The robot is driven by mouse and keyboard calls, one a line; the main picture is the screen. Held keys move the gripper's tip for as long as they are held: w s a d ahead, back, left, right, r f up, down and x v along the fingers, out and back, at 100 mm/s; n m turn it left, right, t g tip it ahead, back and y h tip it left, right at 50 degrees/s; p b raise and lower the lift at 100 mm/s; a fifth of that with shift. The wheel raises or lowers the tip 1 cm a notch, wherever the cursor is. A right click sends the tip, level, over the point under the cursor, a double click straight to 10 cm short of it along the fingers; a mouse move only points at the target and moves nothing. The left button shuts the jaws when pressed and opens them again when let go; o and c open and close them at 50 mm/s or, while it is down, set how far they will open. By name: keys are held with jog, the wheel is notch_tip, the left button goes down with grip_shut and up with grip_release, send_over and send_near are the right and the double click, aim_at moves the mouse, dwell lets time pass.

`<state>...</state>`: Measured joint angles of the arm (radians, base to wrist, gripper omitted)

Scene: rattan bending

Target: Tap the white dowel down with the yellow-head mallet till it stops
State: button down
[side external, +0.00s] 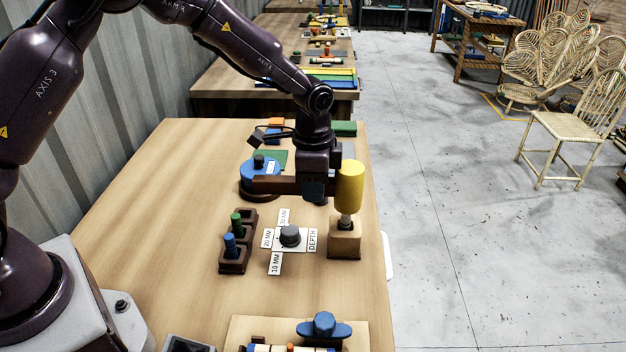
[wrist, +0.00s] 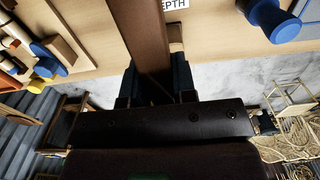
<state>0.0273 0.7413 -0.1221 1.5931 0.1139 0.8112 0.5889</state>
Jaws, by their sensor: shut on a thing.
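My gripper (side external: 318,190) is shut on the brown handle of the yellow-head mallet, which lies level across the jaws. The yellow head (side external: 350,185) is to the right of the jaws, upright above a brown wooden block (side external: 344,245). A short pale grey-white dowel (side external: 346,221) stands out of the block's top, under the head. The head hides the dowel's top, so I cannot tell whether they touch. In the wrist view the mallet handle (wrist: 143,35) runs between the dark fingers of my gripper (wrist: 153,88); the head and dowel do not show.
Left of the block, a grey knob (side external: 290,235) sits among white cards, one reading DEPTH (side external: 312,240). A brown rack (side external: 235,258) holds a green and a blue peg. A blue round piece (side external: 260,172) stands behind. The table's right edge is close to the block.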

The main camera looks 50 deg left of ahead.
notch_tip(320, 180, down, 3)
jog(key=shift+r, duration=2)
jog(key=shift+f, duration=0.35)
